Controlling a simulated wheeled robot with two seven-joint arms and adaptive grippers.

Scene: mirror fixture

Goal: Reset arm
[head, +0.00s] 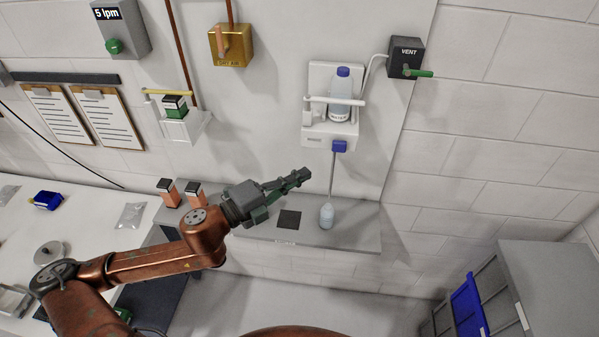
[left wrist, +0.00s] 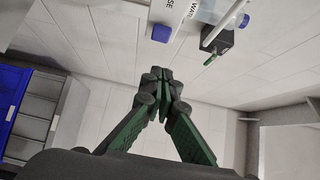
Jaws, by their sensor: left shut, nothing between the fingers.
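My left gripper (head: 298,178) reaches in from the left on its copper-coloured arm in the head view. It is above the grey wall shelf (head: 355,230), pointing right, with its fingers together and empty. In the left wrist view its green-sided fingers (left wrist: 160,76) meet at the tips with nothing between them. My right gripper shows in neither view.
A white wall holder (head: 317,130) carries a blue-capped bottle (head: 341,95). A small bottle (head: 327,216) stands on the shelf beside a dark square (head: 289,220). A VENT box (head: 406,58) is on the wall. A grey cabinet (head: 555,285) stands lower right.

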